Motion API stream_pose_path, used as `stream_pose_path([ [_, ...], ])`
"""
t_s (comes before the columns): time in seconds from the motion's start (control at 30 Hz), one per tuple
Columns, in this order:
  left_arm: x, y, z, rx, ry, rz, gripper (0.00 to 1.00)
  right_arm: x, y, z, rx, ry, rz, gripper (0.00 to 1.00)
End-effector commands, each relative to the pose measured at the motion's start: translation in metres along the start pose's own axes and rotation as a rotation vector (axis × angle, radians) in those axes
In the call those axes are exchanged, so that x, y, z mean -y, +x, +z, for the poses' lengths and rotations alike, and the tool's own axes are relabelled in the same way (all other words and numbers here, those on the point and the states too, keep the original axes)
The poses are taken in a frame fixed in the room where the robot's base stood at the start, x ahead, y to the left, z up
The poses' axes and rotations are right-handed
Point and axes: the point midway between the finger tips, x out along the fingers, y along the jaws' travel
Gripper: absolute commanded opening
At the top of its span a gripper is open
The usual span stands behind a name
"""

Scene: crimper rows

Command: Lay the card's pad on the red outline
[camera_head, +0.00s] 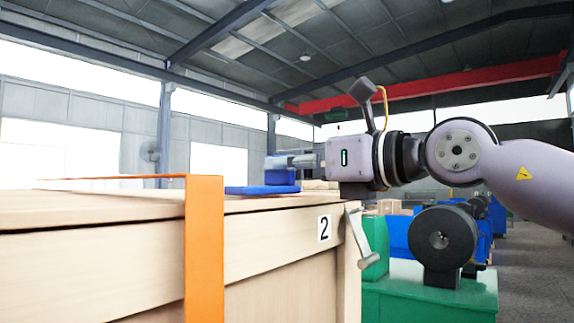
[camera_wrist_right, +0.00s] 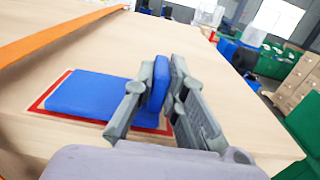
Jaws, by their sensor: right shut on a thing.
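My right gripper (camera_head: 288,161) comes in from the right over the wooden crate's top. In the right wrist view its fingers (camera_wrist_right: 160,82) are shut on an upright blue block of the card. The card's flat blue pad (camera_wrist_right: 88,95) lies level to the left of the fingers, over the red outline (camera_wrist_right: 47,92). Red shows along the pad's left and near sides and by the right finger; part is hidden by the gripper. In the head view the pad (camera_head: 248,190) is at the crate's top surface; I cannot tell if it touches. My left gripper is not in view.
The wooden crate (camera_head: 270,250) bears a "2" label and an orange strap (camera_head: 204,250); the strap also crosses its top in the wrist view (camera_wrist_right: 50,38). Green and blue equipment stands beyond its right edge. The crate top between strap and pad is clear.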

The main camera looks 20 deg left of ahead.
Motion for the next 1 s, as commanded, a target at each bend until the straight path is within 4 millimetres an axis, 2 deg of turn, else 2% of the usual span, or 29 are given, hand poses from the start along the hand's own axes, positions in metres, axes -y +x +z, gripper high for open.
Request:
stream_pose_path([
  [0.23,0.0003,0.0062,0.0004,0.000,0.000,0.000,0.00,0.0000,0.0000,-0.0050,0.001,0.000,0.000,0.00],
  [0.27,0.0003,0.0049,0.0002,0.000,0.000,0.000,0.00,0.0000,-0.0001,-0.0036,0.001,0.000,0.000,0.14],
  [0.6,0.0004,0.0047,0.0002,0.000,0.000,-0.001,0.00,0.0000,0.0000,-0.0038,0.000,0.000,0.000,0.35],
  [0.87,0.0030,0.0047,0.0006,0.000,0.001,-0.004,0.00,0.0001,-0.0002,-0.0044,-0.001,0.000,0.000,0.35],
  [1.0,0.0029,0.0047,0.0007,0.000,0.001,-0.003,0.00,0.0013,-0.0097,-0.0035,0.001,0.000,-0.002,0.35],
])
